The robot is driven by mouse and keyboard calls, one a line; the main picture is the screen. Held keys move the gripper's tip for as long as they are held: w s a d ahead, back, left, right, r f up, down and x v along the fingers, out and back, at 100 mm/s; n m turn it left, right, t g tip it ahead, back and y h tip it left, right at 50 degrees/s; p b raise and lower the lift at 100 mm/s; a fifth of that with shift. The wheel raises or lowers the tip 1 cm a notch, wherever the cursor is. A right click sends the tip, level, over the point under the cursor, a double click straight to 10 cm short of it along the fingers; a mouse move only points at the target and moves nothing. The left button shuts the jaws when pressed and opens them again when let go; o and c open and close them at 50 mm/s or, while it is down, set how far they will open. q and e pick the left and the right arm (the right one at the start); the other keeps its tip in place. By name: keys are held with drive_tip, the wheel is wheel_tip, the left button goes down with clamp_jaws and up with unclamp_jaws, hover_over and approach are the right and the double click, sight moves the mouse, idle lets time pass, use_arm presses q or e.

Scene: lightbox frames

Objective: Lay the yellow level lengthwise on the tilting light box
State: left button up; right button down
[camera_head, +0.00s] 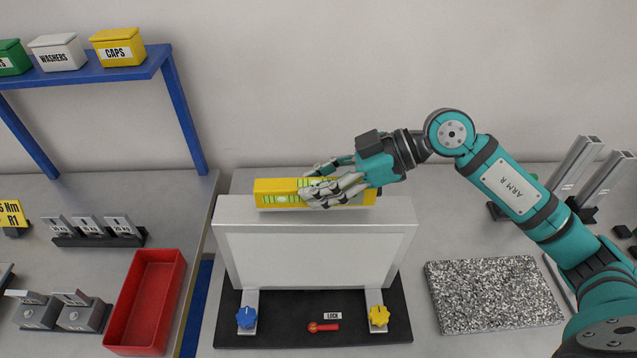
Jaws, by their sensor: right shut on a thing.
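The yellow level (275,193) lies horizontally at the top edge of the light box (315,262), its long side running along that edge. Green vials show on its front. My right gripper (318,190) is shut on the level around its middle, and its fingers hide part of it. I cannot tell whether the level touches the light box or is just above it. The light box has a grey frame and a pale panel, and stands on a black base with a blue knob (246,317), a yellow knob (379,316) and a red lock lever (323,327). My left gripper is not in view.
A speckled stone plate (493,294) lies right of the light box. A red tray (146,300) and metal blocks (90,228) are on the left bench. A blue shelf (85,72) with labelled bins stands behind them. Metal profiles (575,165) stand at the right.

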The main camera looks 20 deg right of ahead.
drive_tip(key=shift+f, duration=0.65)
idle(0.3)
drive_tip(key=c, duration=0.9)
unclamp_jaws()
drive_tip(key=v, duration=1.1)
drive_tip(key=shift+f, duration=0.1)
drive_tip(key=shift+s+d+r, duration=0.1)
drive_tip(key=shift+d+r, duration=0.25)
drive_tip(key=shift+d, duration=0.05)
